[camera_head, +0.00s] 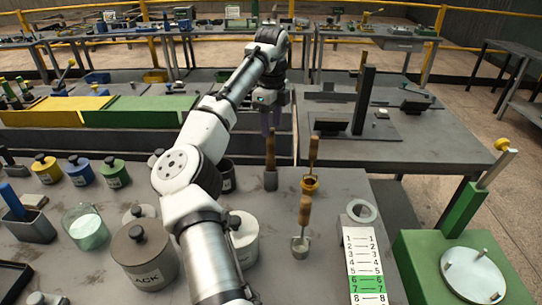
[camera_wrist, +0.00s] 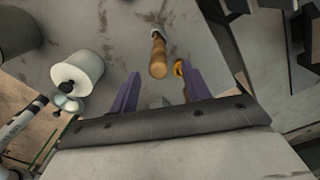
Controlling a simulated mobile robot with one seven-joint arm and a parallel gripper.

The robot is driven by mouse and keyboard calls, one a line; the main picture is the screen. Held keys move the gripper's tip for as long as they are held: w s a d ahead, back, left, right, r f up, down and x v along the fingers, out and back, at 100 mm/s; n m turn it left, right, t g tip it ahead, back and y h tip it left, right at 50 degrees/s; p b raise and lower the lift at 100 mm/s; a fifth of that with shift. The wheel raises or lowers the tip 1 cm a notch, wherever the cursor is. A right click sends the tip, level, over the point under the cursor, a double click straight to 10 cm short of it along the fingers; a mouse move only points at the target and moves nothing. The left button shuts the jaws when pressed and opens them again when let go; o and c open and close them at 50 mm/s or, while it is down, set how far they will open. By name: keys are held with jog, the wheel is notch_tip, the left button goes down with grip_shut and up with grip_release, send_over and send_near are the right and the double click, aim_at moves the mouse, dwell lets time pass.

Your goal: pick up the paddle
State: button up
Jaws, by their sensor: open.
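My gripper (camera_head: 271,122) points down over the back edge of the near table, just behind the upright tools. Its two purple fingers are apart and empty in the wrist view (camera_wrist: 160,90). Three wooden-handled tools stand on the table. One has a dark brown handle and a flat grey lower part, likely the paddle (camera_head: 270,180). One has an orange-yellow base (camera_head: 310,185), and the nearest has a grey cup (camera_head: 300,247). In the wrist view a light wooden handle (camera_wrist: 158,55) stands beyond the gap between the fingers; I cannot tell which tool it belongs to.
A black-labelled jar (camera_head: 145,262) and a white jar (camera_head: 244,245) stand left of the tools. A numbered strip (camera_head: 363,265) and a ring (camera_head: 362,211) lie to the right. A second table (camera_head: 440,150) stands behind.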

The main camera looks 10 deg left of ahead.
aim_at(271, 141)
jog(key=shift+a+f+p, duration=0.1)
jog(key=shift+f+p, duration=1.15)
jog(key=shift+f, duration=2.1)
grip_shut()
jog(key=shift+r, duration=0.1)
